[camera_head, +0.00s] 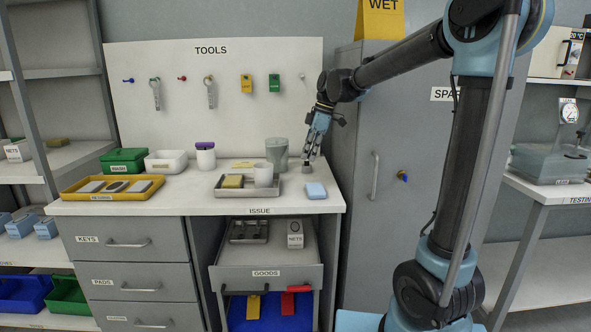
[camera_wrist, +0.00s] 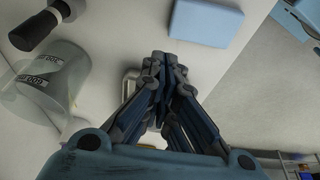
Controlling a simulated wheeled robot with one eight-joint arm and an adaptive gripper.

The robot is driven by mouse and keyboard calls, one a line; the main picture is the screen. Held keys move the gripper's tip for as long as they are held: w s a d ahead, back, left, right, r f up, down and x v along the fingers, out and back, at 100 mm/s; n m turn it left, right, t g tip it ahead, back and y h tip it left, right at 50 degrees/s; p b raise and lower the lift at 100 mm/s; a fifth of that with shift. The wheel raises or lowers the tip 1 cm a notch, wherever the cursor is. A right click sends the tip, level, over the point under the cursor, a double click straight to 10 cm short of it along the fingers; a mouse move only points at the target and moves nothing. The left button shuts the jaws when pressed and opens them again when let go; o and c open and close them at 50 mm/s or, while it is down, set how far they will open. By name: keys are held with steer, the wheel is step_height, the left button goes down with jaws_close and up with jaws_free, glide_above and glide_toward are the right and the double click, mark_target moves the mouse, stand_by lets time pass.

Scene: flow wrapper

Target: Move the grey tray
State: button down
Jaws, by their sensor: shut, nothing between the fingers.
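A shallow grey tray (camera_head: 245,193) lies on the white counter marked ISSUE, right of its middle. Another small grey tray (camera_head: 248,240) with dark slots sits inside the open drawer below. My gripper (camera_head: 309,156) hangs above the counter, behind and to the right of the counter tray, apart from it. In the wrist view my gripper (camera_wrist: 165,65) is shut and empty. A small pale metallic thing (camera_wrist: 130,84) shows partly behind the fingers. The tray is not clearly visible in the wrist view.
A light blue block (camera_head: 316,190) lies right of the tray. A translucent grey container (camera_head: 277,152) stands behind it. A yellow tray (camera_head: 125,190) and a green box (camera_head: 124,160) are at the left. The open GOODS drawer (camera_head: 266,273) juts out below. A grey cabinet (camera_head: 405,140) stands right.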

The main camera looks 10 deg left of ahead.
mark_target(237, 178)
steer(key=x, duration=0.9)
steer(key=shift+s+a+f, duration=0.15)
steer(key=shift+a, duration=0.15)
steer(key=shift+s+a+f, duration=0.1)
steer(key=shift+s+a, duration=0.05)
steer(key=shift+a, duration=0.35)
steer(key=shift+s+a+f, duration=0.1)
steer(key=shift+s+a, duration=0.05)
steer(key=shift+a, duration=0.4)
steer(key=shift+s+a, duration=0.2)
steer(key=shift+a, duration=0.75)
steer(key=s+a, duration=0.1)
steer(key=a, duration=0.5)
steer(key=s+a, duration=0.2)
steer(key=a, duration=0.4)
steer(key=s+a, duration=0.1)
steer(key=a, duration=0.5)
steer(key=shift+s, duration=0.15)
steer(key=shift+d, duration=0.1)
